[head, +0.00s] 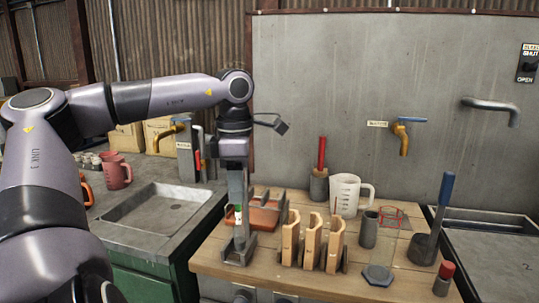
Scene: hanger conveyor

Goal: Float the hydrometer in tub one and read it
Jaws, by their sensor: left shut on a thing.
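My left gripper (238,207) points straight down over the left part of the wooden bench. It is shut on a slim upright piece with green and white bands (238,213), which looks like the hydrometer. The piece's lower end is at a grey stand (238,250) on the bench; I cannot tell whether it still sits in it. A grey tub (128,224) is sunk into the counter at left, and no number is readable on it. Another tub (507,250), marked 2, is at the right edge. My right gripper is not in view.
Brass taps (402,138) stick out from the back.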

